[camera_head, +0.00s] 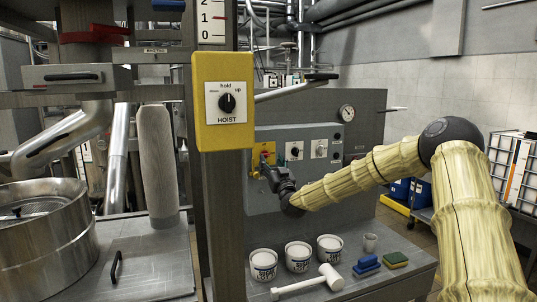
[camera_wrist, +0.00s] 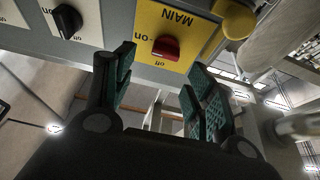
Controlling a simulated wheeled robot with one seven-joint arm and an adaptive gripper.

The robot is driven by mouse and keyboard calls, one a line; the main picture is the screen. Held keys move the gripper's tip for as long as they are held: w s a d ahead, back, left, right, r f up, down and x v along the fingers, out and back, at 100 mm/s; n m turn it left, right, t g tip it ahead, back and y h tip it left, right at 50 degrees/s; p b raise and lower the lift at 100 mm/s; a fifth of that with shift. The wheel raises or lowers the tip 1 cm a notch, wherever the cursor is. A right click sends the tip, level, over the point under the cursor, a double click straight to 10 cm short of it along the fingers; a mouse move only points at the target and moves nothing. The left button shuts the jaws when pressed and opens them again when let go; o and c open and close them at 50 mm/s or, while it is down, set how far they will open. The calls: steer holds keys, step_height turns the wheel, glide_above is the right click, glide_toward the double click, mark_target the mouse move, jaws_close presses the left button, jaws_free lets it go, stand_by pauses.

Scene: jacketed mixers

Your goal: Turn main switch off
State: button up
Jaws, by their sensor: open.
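The main switch is a red knob (camera_wrist: 165,48) on a yellow plate lettered MAIN, on and off, seen upside down in the wrist view. The knob's grip lies roughly across the picture; which mark it points to is hard to tell. In the head view the yellow plate (camera_head: 264,150) sits at the left of the grey control panel (camera_head: 330,134), partly behind my gripper (camera_head: 264,165). In the wrist view my gripper (camera_wrist: 160,78) is open, its green-padded fingers apart on either side below the knob. Nothing is between them, and I see no contact with the knob.
A black knob (camera_wrist: 67,20) is beside the main switch. The yellow HOIST box (camera_head: 223,103) stands on a post in front and left of the panel. White tubs (camera_head: 298,258), a mallet (camera_head: 310,283) and sponges (camera_head: 366,267) lie on the bench below.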

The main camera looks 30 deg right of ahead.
mark_target(266, 155)
steer(key=w, duration=0.3)
steer(key=w+p, duration=0.1)
steer(key=shift+w+d, duration=0.25)
steer(key=shift+s+d+r, duration=0.2)
steer(key=shift+s+r, duration=0.3)
steer(key=shift+r, duration=0.25)
steer(key=shift+w+a+f, duration=0.15)
steer(key=shift+w+f, duration=0.35)
steer(key=shift+w, duration=0.25)
steer(key=shift+s+r, duration=0.15)
steer(key=shift+s, duration=0.1)
steer(key=shift+c, duration=1.2)
steer(key=shift+r, duration=0.1)
steer(key=c, duration=0.8)
